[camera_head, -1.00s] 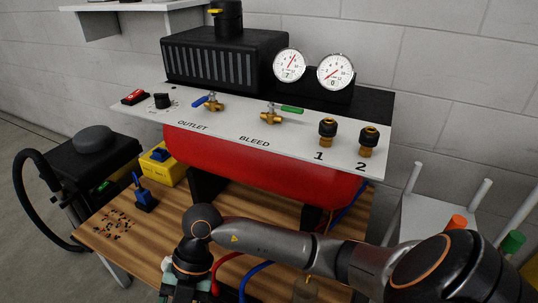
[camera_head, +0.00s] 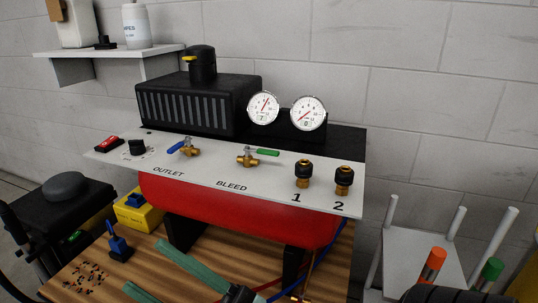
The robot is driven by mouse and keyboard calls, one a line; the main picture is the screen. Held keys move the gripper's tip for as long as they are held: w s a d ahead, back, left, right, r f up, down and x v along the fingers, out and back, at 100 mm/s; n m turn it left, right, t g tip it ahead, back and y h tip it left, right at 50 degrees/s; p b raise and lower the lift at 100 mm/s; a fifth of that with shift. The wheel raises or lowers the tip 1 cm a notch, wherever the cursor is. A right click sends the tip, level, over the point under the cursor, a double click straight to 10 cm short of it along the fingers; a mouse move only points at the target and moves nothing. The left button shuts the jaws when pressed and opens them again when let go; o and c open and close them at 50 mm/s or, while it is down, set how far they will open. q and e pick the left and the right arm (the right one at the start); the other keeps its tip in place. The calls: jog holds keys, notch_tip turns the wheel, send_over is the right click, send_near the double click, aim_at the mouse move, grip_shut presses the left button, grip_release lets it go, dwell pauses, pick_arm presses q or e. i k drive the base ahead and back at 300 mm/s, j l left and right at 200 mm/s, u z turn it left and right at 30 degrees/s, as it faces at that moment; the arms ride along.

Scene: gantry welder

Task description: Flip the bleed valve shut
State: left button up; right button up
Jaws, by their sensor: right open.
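The bleed valve (camera_head: 247,160) is a brass valve on the white sloping panel above the word BLEED. Its green handle (camera_head: 268,152) points to the right, roughly along the panel. My right gripper (camera_head: 143,266) is at the bottom of the head view, its two green fingers spread apart with nothing between them. It is over the wooden bench, below and left of the valve, clear of the panel. My left gripper is not in view.
The outlet valve (camera_head: 190,149) with a blue handle is left of the bleed valve. Two brass couplings (camera_head: 303,174) stand right of it, and two gauges (camera_head: 308,113) behind. The red tank (camera_head: 235,211) lies under the panel. Small bits (camera_head: 86,278) lie on the bench (camera_head: 75,262).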

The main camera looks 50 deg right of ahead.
aim_at(247, 149)
jog(key=j+z, duration=0.1)
jog(key=z, duration=0.35)
jog(key=i+j+z, duration=0.1)
jog(key=z, duration=0.3)
jog(key=j+z, duration=0.1)
jog(key=z, duration=0.35)
jog(key=j+z, duration=0.15)
jog(key=z, duration=0.25)
